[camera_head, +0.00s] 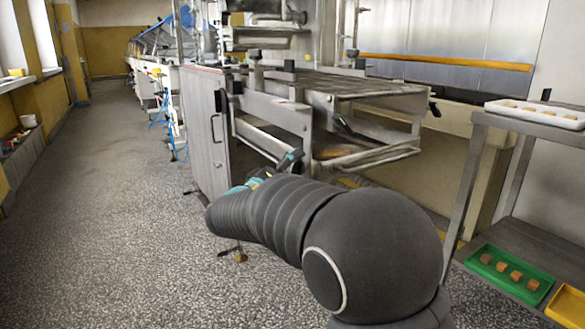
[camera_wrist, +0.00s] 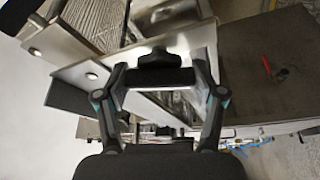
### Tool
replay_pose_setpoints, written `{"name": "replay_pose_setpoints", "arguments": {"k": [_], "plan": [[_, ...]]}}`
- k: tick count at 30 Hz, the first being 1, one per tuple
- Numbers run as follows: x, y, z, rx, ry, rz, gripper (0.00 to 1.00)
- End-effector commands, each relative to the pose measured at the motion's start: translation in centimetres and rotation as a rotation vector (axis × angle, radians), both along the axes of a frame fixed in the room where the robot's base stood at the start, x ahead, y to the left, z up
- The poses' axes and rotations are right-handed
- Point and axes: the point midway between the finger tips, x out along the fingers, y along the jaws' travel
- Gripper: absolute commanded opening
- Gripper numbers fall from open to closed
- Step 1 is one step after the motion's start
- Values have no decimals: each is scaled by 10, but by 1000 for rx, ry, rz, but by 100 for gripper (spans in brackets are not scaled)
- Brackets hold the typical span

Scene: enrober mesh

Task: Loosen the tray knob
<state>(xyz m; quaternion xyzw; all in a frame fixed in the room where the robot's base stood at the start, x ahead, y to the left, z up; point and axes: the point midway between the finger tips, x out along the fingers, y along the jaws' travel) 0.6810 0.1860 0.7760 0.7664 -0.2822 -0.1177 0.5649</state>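A black lobed knob (camera_wrist: 158,66) shows in the upper middle of the wrist view, against the pale metal frame of the machine. My gripper (camera_wrist: 160,82) is open, one finger on the left and one on the right of the knob. I see a gap between each fingertip and the knob; I cannot tell how deep the knob sits between them. In the head view my gripper (camera_head: 264,178) is at the machine's lower front corner, largely hidden by my arm. The tray (camera_head: 375,157) is under the wire mesh (camera_head: 365,88) there; which knob I face is hard to tell.
The grey cabinet door (camera_head: 207,130) stands left of the gripper. A metal rack (camera_head: 480,150) on the right holds a white tray (camera_head: 530,113) and a green tray (camera_head: 480,269) with several brown pieces. The speckled floor on the left is clear.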

Motion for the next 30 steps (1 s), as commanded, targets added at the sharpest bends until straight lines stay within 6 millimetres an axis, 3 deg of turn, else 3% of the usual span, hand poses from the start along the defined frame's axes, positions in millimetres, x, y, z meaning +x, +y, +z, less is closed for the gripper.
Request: {"name": "replay_pose_setpoints", "arguments": {"k": [1, 3, 11, 22, 30], "plan": [[0, 0, 0, 0, 0, 0, 47], [0, 0, 0, 0, 0, 0, 31], [0, -1, 2, -31, 45, -2, 31], [0, 0, 1, -193, 286, -1, 31], [0, 0, -1, -217, 321, -1, 31]]}}
